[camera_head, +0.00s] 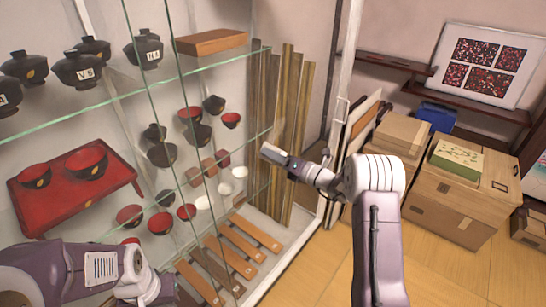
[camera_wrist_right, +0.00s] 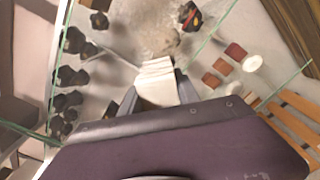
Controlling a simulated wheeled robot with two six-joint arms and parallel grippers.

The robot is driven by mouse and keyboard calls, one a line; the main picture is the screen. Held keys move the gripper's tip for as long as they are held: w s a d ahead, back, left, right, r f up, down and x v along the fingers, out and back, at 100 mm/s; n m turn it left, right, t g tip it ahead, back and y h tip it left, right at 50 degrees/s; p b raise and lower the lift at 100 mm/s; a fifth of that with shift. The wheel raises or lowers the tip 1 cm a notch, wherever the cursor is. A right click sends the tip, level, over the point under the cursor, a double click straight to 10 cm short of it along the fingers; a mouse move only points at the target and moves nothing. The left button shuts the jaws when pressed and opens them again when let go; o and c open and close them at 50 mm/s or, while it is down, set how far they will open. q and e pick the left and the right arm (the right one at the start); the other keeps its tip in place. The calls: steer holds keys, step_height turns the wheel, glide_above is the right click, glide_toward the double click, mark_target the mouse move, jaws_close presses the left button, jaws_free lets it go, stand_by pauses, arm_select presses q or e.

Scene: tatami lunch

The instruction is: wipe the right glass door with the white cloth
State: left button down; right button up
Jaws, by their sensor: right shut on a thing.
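The white cloth (camera_wrist_right: 157,82) is a folded pad between the fingers of my right gripper (camera_wrist_right: 157,92) in the right wrist view. In the head view my right gripper (camera_head: 272,153) reaches left in front of the glass case, with a small pale end. The right glass door (camera_head: 225,130) is clear, with greenish edges, and shelves show through it. A pale hazy patch (camera_wrist_right: 150,35) shows just beyond the cloth in the wrist view. I cannot tell whether the cloth touches the glass. My left arm shows at the lower left; its fingers are not visible.
Black lidded bowls (camera_head: 78,70), a red tray (camera_head: 75,190) and several small bowls stand behind the glass. Wooden boards (camera_head: 290,130) stand at the case's right end. Cardboard boxes (camera_head: 455,200) stack to the right of my right arm. Some floor (camera_head: 310,275) is bare.

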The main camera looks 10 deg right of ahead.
mark_target(287, 134)
steer(key=shift+w+d, duration=0.45)
steer(key=shift+d, duration=0.2)
steer(key=shift+w+d, duration=0.4)
steer(key=shift+d, duration=0.2)
steer(key=shift+w+d, duration=0.9)
steer(key=shift+d, duration=0.2)
steer(key=shift+w+d, duration=0.9)
steer(key=shift+d, duration=0.2)
steer(key=shift+w+d, duration=0.75)
steer(key=shift+d, duration=0.15)
steer(key=shift+w+d, duration=0.7)
steer(key=shift+d, duration=0.2)
steer(key=shift+r+p, duration=0.75)
steer(key=shift+r, duration=0.25)
steer(key=shift+s+a, duration=0.1)
